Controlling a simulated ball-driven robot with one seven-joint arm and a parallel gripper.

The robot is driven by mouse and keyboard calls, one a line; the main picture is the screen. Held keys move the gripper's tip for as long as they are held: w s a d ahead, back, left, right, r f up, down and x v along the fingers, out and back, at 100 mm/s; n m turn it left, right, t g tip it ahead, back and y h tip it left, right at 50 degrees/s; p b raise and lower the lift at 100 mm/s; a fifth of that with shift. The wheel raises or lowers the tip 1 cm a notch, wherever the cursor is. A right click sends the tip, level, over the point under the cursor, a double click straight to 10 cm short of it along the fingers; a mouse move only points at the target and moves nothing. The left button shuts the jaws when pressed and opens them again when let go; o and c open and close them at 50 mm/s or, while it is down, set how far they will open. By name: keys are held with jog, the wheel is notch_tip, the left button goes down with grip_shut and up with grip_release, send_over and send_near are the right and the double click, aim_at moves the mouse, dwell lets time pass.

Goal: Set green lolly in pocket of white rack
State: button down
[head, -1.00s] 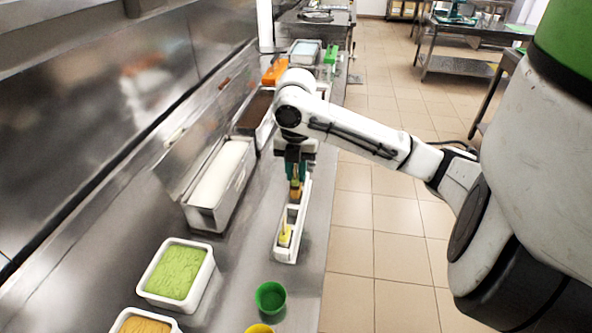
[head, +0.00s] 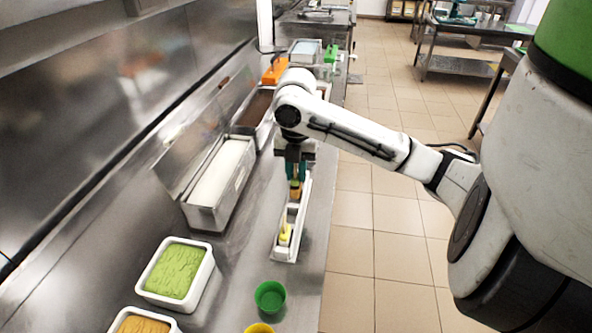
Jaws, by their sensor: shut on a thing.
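The white rack (head: 286,255) is a long narrow holder standing on the steel counter, near its right edge. A yellow lolly (head: 285,235) stands in its near pocket. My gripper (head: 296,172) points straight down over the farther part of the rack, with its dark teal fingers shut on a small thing. Just below the fingers shows a yellow and orange-brown piece (head: 296,189); I cannot tell whether it is held or stands in the rack. No clearly green lolly shows; the wrist and fingers hide the spot.
A green cup (head: 270,296) and a yellow cup (head: 258,328) stand in front of the rack. Tubs of green ice cream (head: 174,272) and orange ice cream (head: 142,324) sit at lower left. An open-lidded white tub (head: 218,186) stands left of the rack.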

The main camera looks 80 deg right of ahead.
jog(key=shift+f+b, duration=1.85)
jog(key=shift+f, duration=0.15)
dwell(1.6)
dwell(0.3)
jog(key=c, duration=0.9)
grip_release()
notch_tip(320, 180, up, 11)
jog(key=shift+f, duration=0.1)
